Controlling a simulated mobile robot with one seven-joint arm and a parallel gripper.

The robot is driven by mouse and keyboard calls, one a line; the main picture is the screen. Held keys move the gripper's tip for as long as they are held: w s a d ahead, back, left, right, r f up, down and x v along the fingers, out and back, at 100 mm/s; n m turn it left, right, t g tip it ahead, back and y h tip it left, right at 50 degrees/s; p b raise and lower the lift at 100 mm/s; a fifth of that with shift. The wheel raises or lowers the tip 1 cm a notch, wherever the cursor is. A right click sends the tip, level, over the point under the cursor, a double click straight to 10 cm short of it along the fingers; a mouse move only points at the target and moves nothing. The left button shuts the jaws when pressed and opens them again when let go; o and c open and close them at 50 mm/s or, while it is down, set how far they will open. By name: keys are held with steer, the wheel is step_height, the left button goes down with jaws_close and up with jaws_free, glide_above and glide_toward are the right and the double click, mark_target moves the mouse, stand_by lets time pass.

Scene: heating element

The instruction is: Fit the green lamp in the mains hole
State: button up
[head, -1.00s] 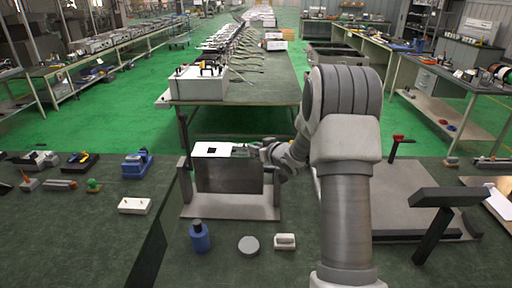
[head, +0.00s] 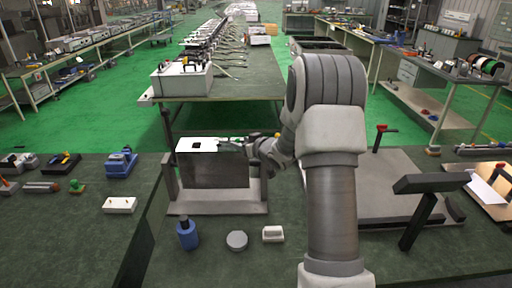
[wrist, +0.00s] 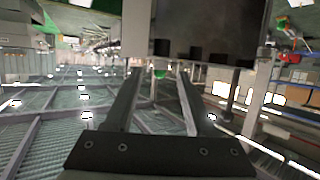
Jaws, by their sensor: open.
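My gripper (head: 230,143) is at the right part of the white top of a box-like panel unit (head: 184,148), its fingers reaching in from the right. In the wrist view my gripper (wrist: 160,74) is open. A small green piece (wrist: 160,73), which looks like the green lamp, shows between the fingertips at the panel's edge, beside the panel's dark face (wrist: 215,25). Whether it is seated in a hole cannot be told. A black square opening (head: 197,146) shows in the white top. I cannot make out which hole is the mains hole.
A white block with pins (head: 120,205), a green knob-like piece (head: 76,186) and tools lie left. A black angled stand (head: 425,205) is right.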

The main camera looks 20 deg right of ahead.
steer(key=v, duration=1.6)
steer(key=shift+s+b, duration=0.25)
steer(key=shift+b, duration=0.1)
steer(key=shift+w+a+r, duration=0.1)
